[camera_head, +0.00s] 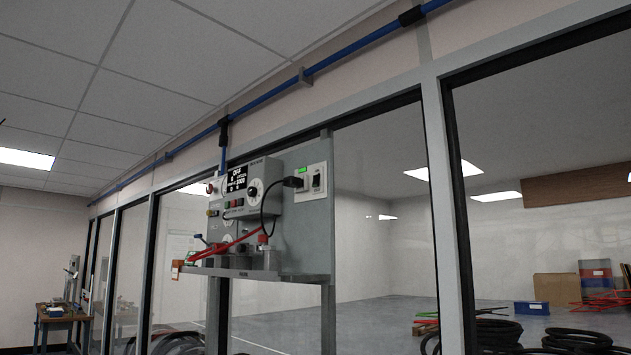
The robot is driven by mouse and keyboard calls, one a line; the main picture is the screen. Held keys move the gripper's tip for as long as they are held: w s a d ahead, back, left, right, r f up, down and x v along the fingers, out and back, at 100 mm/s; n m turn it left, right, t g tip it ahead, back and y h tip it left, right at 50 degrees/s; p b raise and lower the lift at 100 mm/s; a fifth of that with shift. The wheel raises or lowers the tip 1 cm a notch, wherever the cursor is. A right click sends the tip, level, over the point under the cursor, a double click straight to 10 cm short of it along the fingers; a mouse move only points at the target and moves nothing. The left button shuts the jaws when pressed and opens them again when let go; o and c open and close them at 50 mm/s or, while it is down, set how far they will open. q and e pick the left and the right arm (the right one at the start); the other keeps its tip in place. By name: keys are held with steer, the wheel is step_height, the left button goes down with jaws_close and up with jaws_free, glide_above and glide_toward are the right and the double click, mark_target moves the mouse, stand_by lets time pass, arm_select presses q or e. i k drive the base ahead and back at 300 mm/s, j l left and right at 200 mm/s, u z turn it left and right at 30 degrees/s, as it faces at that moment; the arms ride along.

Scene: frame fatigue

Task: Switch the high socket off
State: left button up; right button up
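A white socket plate (311,182) is fixed high on the right part of a grey wall panel (291,237). A black plug (293,182) with a dark cable sits at its left side. A small green light or label (302,170) shows above the plug. A dark switch or outlet (316,181) is at the plate's right; its position is too small to tell. Neither of my grippers is in view.
A control box (252,187) with a display, dial and buttons is left of the socket. A grey shelf (258,275) with red-handled tools juts out below. Glazed partition posts (444,200) flank the panel. A workbench (62,318) stands far left.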

mark_target(317, 176)
steer(key=i+j+u, duration=0.25)
steer(key=i, duration=0.2)
steer(key=i+j+u, duration=0.25)
steer(key=i, duration=0.25)
steer(key=i+j+u, duration=0.1)
steer(key=i+u, duration=0.15)
steer(key=i, duration=0.3)
